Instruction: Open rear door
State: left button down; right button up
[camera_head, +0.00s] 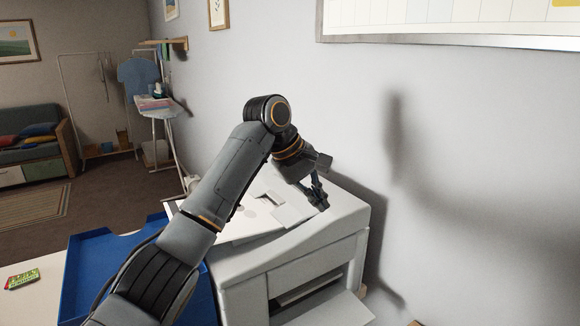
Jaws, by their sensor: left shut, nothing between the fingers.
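A light grey printer (300,255) stands on the table close to the wall. Its near side has a dark recess with a flat pale panel (335,308) sticking out below it. I cannot tell whether that panel is a door or an output tray, and no rear door can be made out for certain. My left arm reaches over the printer from the lower left. My left gripper (318,194) is above the printer's top at the far right end, shut and empty. I cannot tell whether it touches the surface. My right gripper is not in view.
A blue tray (88,268) lies left of the printer, partly hidden by my arm. A small green packet (22,278) lies on the pale tabletop (30,305). The wall (450,150) rises close behind the printer. A framed board (450,40) hangs above.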

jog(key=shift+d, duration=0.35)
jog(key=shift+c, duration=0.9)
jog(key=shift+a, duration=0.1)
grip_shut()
pick_arm(q)
jog(key=w+a+r+t+h, duration=0.1)
jog(key=w+a+r, duration=0.2)
jog(key=a+r, duration=0.3)
jog(key=shift+w+a+n+t+h, duration=0.15)
jog(key=shift+n+t+h, duration=0.15)
jog(key=shift+t+h, duration=0.1)
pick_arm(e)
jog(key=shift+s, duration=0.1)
